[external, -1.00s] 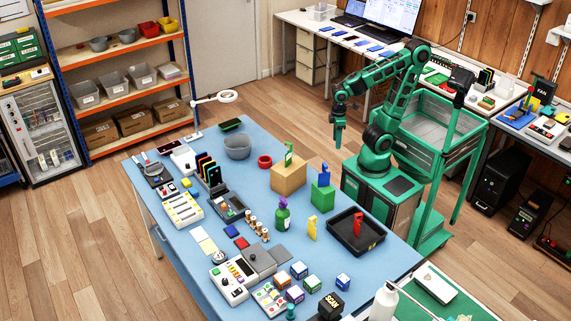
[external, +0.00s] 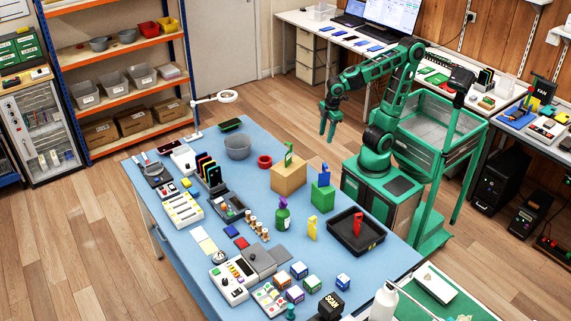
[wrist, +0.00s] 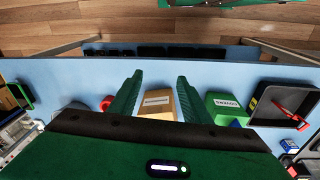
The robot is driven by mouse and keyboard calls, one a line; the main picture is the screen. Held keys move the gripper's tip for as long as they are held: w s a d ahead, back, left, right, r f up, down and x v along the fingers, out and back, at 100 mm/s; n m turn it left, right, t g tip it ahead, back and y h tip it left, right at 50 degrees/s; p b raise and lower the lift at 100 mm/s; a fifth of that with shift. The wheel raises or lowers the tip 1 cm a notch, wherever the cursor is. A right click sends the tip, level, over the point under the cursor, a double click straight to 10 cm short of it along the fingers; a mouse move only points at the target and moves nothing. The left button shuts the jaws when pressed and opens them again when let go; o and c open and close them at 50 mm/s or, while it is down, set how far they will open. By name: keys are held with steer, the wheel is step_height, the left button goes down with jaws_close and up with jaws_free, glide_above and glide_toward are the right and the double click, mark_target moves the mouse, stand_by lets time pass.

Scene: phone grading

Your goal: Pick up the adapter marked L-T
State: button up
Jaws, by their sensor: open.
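No L-T marking is legible, so I cannot tell which piece is the adapter. My gripper (external: 327,135) is open and empty, above and beyond the table's far edge. In the wrist view, the cardboard box (wrist: 158,100) shows between its fingers (wrist: 160,88).
The blue table (external: 262,135) also holds a grey bowl (external: 237,149), a red ring (external: 265,162), a phone rack (external: 209,172) and several printed cubes (external: 299,270).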

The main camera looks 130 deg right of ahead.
steer(key=w+a+n+t+h, duration=0.1)
steer(key=w+a+n, duration=0.1)
steer(key=w+n, duration=0.65)
steer(key=w+a+n+t+h, duration=0.1)
steer(key=w+a+n+t, duration=0.5)
steer(key=w+a+n, duration=1.15)
steer(key=w+a+n+t+y, duration=0.25)
steer(key=a+n, duration=0.35)
steer(key=a, duration=1.2)
steer(key=w+a+n+t+y, duration=0.1)
steer(key=w+a+n+t, duration=0.4)
steer(key=a, duration=1.4)
steer(key=n+g, duration=0.1)
steer(key=g, duration=0.1)
glide_toward(340, 284)
steer(key=shift+w+d+f, duration=0.15)
steer(key=shift+w+d, duration=0.2)
steer(key=shift+w, duration=0.25)
steer(key=shift+w+f, duration=0.25)
steer(key=x, duration=1)
steer(key=shift+w+a, duration=0.1)
steer(key=shift+a, duration=0.25)
